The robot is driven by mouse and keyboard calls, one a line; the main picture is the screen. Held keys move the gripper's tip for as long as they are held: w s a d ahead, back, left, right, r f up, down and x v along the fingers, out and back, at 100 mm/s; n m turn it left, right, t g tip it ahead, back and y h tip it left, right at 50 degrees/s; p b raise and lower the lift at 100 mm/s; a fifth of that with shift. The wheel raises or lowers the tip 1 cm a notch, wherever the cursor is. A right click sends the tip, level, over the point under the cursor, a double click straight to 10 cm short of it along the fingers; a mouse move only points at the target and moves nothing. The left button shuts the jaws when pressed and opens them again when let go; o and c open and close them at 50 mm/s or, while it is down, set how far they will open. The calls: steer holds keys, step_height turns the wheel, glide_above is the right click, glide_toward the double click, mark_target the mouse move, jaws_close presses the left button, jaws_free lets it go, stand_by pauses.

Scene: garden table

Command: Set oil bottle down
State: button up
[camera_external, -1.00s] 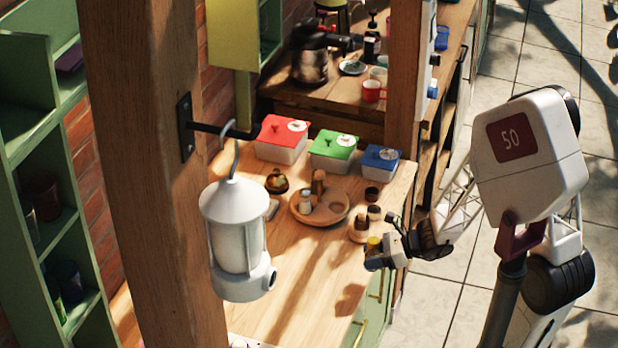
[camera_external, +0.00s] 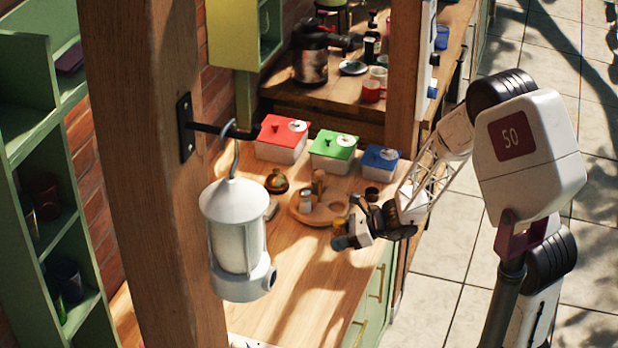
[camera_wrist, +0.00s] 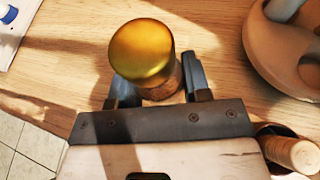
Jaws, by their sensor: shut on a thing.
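The oil bottle shows mostly as its gold cap (camera_wrist: 142,50) in the wrist view, with a brown part below it. In the outside view its yellow top (camera_external: 340,224) shows just above the jaws. My gripper (camera_wrist: 160,84) is shut on the bottle, a finger on each side below the cap. In the outside view my gripper (camera_external: 343,240) is at the front right of the round wooden tray (camera_external: 297,214). The bottle's lower part is hidden, so I cannot tell whether it touches the table.
The tray holds a wooden mill (camera_external: 318,184) and a pale shaker (camera_external: 306,202). Red (camera_external: 282,133), green (camera_external: 335,146) and blue (camera_external: 381,160) lidded boxes stand behind. A corked container (camera_wrist: 290,153) is close to my gripper's right side. The front tabletop (camera_external: 315,285) is clear.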

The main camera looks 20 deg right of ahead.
steer(key=shift+w+a+f, duration=0.1)
steer(key=shift+w+a, duration=0.1)
steer(key=shift+w, duration=0.5)
steer(key=shift+w+a, duration=0.2)
steer(key=shift+w, duration=0.45)
steer(key=shift+f, duration=0.1)
steer(key=shift+f, duration=1.65)
steer(key=shift+f, duration=0.1)
steer(key=o, duration=1)
steer(key=shift+c, duration=0.2)
steer(key=shift+v, duration=6)
